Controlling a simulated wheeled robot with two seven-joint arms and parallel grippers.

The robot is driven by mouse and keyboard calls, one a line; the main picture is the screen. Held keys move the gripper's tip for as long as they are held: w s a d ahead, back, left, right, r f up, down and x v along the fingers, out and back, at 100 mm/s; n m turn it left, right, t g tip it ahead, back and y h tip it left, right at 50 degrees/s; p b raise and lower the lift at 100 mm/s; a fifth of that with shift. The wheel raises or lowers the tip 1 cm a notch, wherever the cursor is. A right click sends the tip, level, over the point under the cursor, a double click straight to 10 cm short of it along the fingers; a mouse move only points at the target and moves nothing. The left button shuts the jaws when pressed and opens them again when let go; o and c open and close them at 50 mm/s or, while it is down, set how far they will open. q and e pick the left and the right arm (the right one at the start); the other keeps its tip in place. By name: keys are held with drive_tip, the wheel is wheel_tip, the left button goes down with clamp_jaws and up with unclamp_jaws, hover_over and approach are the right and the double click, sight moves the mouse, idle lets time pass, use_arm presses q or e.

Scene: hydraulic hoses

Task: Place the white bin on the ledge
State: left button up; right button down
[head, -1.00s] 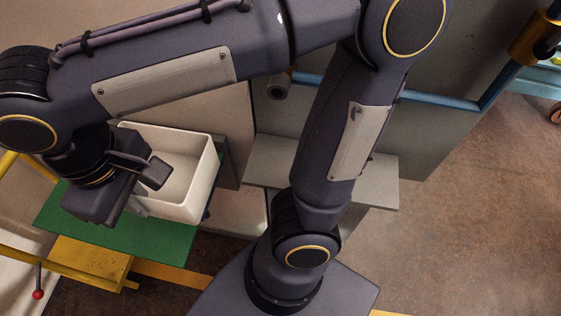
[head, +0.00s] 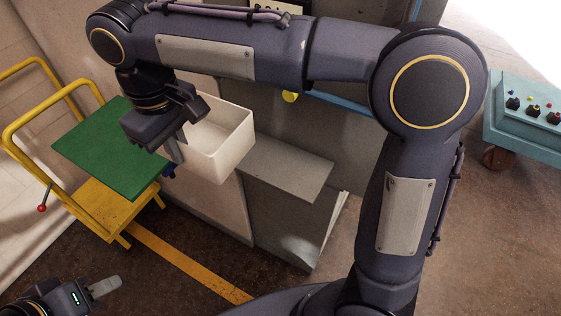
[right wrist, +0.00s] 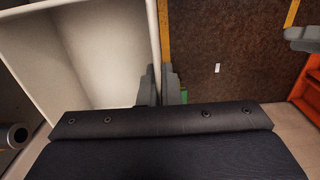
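The white bin (head: 225,145) is open-topped and looks empty. My right gripper (head: 184,128) is shut on its left wall in the head view and holds it upright in the air. The right wrist view shows the bin wall (right wrist: 95,50) running between the two fingers (right wrist: 160,88). The ledge (head: 290,168) is a flat grey shelf on the front of a grey cabinet, just right of the bin; its visible top is bare. I cannot tell the height gap between them. My left gripper (head: 100,287) is low at the bottom left, with one grey finger showing, away from the bin.
A yellow cart (head: 100,212) with a green top (head: 110,150) stands left of the bin. A blue pipe (head: 340,103) runs along the wall behind my right arm. A teal control box (head: 525,130) is at the far right. The floor (head: 200,225) in front is clear.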

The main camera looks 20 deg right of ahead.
sight(221, 137)
drive_tip(key=w+d+f, duration=0.1)
drive_tip(key=d, duration=0.1)
drive_tip(key=w+d+f, duration=0.1)
drive_tip(key=d, duration=0.2)
drive_tip(key=w+d+f, duration=0.1)
drive_tip(key=d, duration=0.1)
drive_tip(key=shift+d+f+p, duration=0.3)
drive_tip(key=shift+d, duration=0.05)
drive_tip(key=d+f, duration=0.2)
drive_tip(key=w+d+f, duration=0.1)
drive_tip(key=d+f, duration=0.1)
drive_tip(key=f, duration=0.1)
drive_tip(key=shift+w+f, duration=0.15)
drive_tip(key=shift+w, duration=0.05)
drive_tip(key=f, duration=0.3)
drive_tip(key=shift+w+d+f, duration=0.1)
drive_tip(key=shift+d, duration=0.3)
drive_tip(key=shift+f, duration=0.35)
drive_tip(key=shift+f, duration=0.1)
drive_tip(key=c, duration=2.1)
unclamp_jaws()
drive_tip(key=o, duration=0.5)
drive_tip(key=shift+c, duration=0.2)
